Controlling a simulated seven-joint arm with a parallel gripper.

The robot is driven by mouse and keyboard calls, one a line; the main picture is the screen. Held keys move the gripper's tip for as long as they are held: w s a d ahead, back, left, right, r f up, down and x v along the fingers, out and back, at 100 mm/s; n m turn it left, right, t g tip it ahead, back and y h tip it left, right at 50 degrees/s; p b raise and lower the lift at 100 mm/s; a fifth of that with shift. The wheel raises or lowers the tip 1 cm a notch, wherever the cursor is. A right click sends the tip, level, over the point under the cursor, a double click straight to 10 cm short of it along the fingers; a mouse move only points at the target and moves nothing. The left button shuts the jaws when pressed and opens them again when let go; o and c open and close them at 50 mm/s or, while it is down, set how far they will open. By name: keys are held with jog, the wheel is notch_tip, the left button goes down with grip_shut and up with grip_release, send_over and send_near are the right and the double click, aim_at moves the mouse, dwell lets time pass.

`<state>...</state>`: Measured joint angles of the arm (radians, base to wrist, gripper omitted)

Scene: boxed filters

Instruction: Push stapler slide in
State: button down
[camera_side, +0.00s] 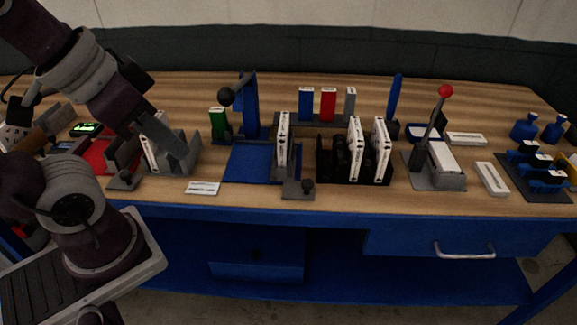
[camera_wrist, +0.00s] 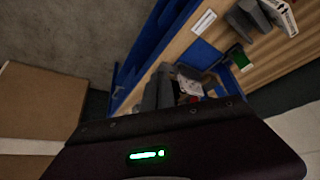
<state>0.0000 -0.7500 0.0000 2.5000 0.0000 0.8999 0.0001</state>
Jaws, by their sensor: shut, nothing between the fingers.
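My gripper (camera_side: 182,153) reaches down from the upper left in the side view, with its grey fingers shut and empty. The tips look close to a grey bracket (camera_side: 190,141) with an upright white box (camera_side: 151,153); I cannot tell whether they touch. In the wrist view the grey gripper fingers (camera_wrist: 160,90) show above the dark gripper body. No part is clearly recognisable as the stapler slide. Small dark knobs stand on a grey plate (camera_side: 300,194) at the centre front and on one (camera_side: 124,183) at the left.
A blue mat (camera_side: 247,164) lies left of centre, with a white label card (camera_side: 203,188) before it. A black rack (camera_side: 349,180) holds white boxes. Blue, red and white boxes stand behind (camera_side: 327,104). A green box (camera_side: 218,124) stands near the blue upright. Blue bottles (camera_side: 524,129) stand far right.

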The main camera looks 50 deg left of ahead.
jog(key=c, duration=1.9)
grip_release()
jog(key=o, duration=0.7)
jog(key=shift+g, duration=0.7)
jog(key=w, duration=0.3)
jog(key=w+r, duration=0.1)
jog(key=w, duration=0.1)
jog(key=shift+w+d, duration=0.25)
jog(key=shift+w, duration=0.1)
jog(key=shift+o, duration=0.2)
jog(key=g, duration=0.4)
send_over(308, 182)
notch_tip(308, 182, down, 13)
notch_tip(308, 182, down, 8)
jog(key=shift+r, duration=0.15)
jog(key=shift+f, duration=0.25)
grip_shut()
